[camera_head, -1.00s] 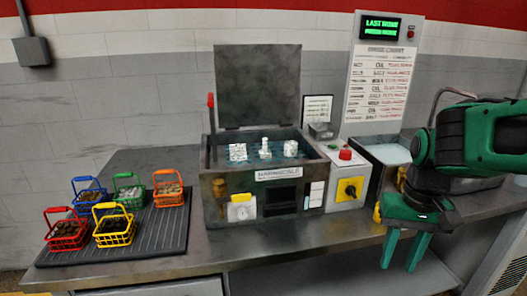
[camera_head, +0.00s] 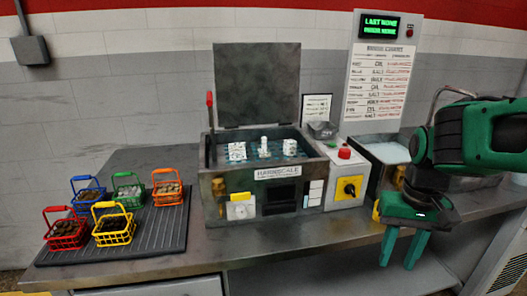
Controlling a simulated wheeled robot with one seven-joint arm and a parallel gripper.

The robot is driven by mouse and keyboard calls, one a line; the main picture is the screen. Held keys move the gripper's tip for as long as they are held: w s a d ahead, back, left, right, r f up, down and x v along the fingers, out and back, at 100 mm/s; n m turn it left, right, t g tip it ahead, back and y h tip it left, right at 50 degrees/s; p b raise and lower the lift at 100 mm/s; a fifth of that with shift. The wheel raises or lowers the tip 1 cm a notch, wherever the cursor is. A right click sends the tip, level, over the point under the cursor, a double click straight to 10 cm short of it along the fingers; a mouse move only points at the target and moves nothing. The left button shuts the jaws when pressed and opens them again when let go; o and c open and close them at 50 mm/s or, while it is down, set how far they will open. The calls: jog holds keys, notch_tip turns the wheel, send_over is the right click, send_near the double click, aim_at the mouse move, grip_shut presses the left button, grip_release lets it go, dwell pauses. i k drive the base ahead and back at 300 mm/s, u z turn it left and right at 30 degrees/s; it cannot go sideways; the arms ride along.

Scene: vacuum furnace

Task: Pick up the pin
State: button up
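A small upright white piece (camera_head: 264,147), which looks like the pin, stands inside the open furnace box between two white blocks, a left one (camera_head: 237,151) and a right one (camera_head: 289,148). The box (camera_head: 262,176) has its dark lid (camera_head: 257,86) raised at the back. My gripper (camera_head: 402,250) hangs at the right, in front of the bench edge, fingers pointing down and apart. It is open and empty, well to the right of the box and lower than the white pieces.
Several coloured wire baskets with dark and light contents stand on a ribbed black mat (camera_head: 170,228) at the left. A control box (camera_head: 346,183) with a red button and yellow switch stands right of the furnace. A tray of pale liquid (camera_head: 388,152) sits behind my gripper. The front bench strip is clear.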

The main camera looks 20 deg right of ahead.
aim_at(264, 153)
jog(key=z, duration=1.65)
jog(key=k, duration=1.7)
jog(key=u, duration=1.4)
jog(key=i, duration=1)
